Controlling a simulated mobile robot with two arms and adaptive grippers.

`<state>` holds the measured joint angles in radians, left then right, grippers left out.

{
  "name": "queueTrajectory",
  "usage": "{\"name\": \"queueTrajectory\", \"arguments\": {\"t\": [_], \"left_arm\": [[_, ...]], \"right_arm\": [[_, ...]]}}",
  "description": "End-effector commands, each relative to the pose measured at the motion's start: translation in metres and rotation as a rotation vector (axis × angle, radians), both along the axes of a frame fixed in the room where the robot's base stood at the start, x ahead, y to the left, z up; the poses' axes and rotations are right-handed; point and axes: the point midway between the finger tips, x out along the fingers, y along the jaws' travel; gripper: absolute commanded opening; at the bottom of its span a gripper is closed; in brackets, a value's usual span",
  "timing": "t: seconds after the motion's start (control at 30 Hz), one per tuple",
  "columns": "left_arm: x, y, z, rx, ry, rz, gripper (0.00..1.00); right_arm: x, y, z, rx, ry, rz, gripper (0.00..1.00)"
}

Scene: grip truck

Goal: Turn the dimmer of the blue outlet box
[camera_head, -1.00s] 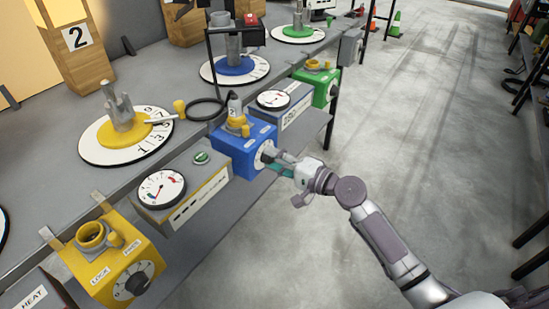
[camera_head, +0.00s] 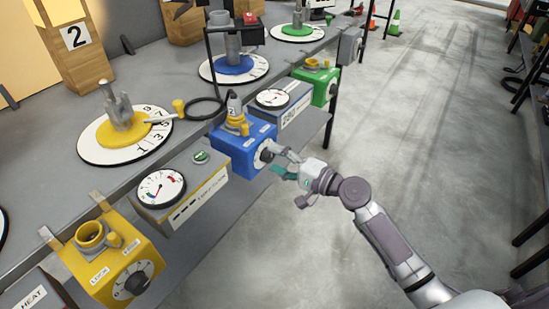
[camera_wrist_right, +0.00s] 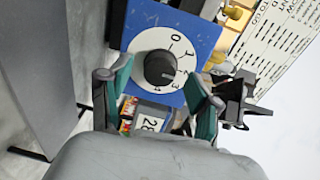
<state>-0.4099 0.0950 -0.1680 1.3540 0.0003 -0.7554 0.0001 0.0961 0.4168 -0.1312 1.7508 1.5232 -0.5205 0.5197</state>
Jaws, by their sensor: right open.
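The blue outlet box (camera_head: 243,148) stands on the shelf in the middle of the head view. Its dimmer (camera_head: 264,152), a dark knob on a white numbered dial, is on the face toward my right gripper. My right gripper (camera_head: 279,162) is open in front of that face, with nothing in its jaws. In the right wrist view the black dimmer knob (camera_wrist_right: 160,68) shows ahead, between and beyond the teal-padded fingers (camera_wrist_right: 160,95), apart from both. The dial numbers run from 0 to at least 4. My left gripper is not in view.
A yellow outlet box (camera_head: 108,265) stands at the lower left and a green one (camera_head: 318,84) farther back. Gauge boxes, one with a round gauge (camera_head: 160,188), flank the blue box. The floor (camera_head: 430,110) at the right is clear.

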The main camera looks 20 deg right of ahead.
Motion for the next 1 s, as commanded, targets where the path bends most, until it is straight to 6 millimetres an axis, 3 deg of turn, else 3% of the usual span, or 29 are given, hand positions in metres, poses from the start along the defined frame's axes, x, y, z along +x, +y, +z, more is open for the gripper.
{"name": "queueTrajectory", "arguments": {"t": [0.3, 0.5, 1.0], "left_arm": [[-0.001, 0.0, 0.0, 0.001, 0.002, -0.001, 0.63], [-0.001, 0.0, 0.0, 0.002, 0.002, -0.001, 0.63], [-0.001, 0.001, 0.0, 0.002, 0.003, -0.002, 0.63]], "right_arm": [[-0.053, -0.04, 0.002, -0.003, 0.003, -0.001, 0.63], [-0.078, -0.059, 0.004, -0.001, 0.002, -0.001, 0.63], [-0.087, -0.067, 0.006, -0.002, -0.001, 0.0, 0.63]]}}
